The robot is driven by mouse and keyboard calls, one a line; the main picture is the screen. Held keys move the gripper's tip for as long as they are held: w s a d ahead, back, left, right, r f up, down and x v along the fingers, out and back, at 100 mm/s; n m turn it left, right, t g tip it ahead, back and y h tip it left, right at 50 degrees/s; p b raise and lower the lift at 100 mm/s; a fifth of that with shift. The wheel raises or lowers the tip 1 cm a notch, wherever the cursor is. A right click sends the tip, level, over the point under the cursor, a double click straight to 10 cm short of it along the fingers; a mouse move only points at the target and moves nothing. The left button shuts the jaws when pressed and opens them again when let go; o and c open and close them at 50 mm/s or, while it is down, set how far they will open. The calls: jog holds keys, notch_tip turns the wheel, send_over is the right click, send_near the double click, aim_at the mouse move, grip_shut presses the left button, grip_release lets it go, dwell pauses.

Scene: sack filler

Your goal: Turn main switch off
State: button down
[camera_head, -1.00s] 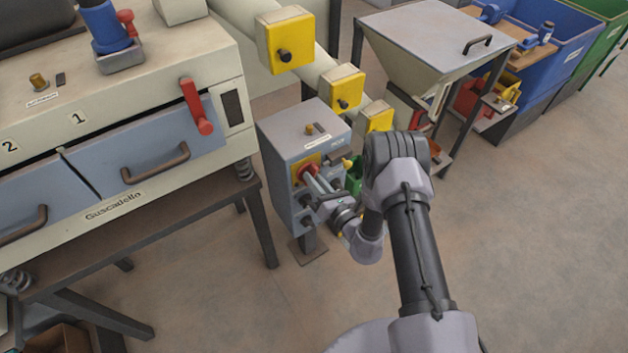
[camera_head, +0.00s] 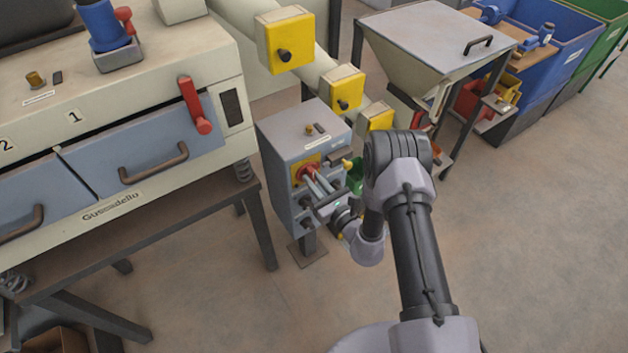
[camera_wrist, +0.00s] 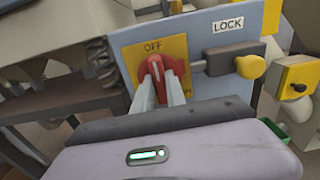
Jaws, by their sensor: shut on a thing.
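The main switch is a red rotary knob (camera_wrist: 154,69) on a yellow plate (camera_wrist: 176,45) marked OFF at its top edge. The plate is on the front of a grey control box (camera_head: 284,128). The knob also shows in the head view (camera_head: 312,166). My gripper (camera_wrist: 160,82) is shut on the knob, one finger on each side. A white mark on the knob's face points roughly up, towards the OFF lettering. The lower part of the plate is partly hidden behind my fingers.
A dark sliding bolt (camera_wrist: 222,57) with a yellow knob (camera_wrist: 250,67) lies right of the switch, under a LOCK label (camera_wrist: 228,24). Yellow boxes (camera_head: 284,40) on a pipe stand behind. A cabinet with drawers (camera_head: 135,162) is at left. Floor at right is clear.

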jog(key=c, duration=1.4)
grip_release()
jog(key=shift+o, duration=0.2)
jog(key=p+v, duration=0.4)
jog(key=v, duration=1.3)
jog(key=shift+s+d, duration=0.2)
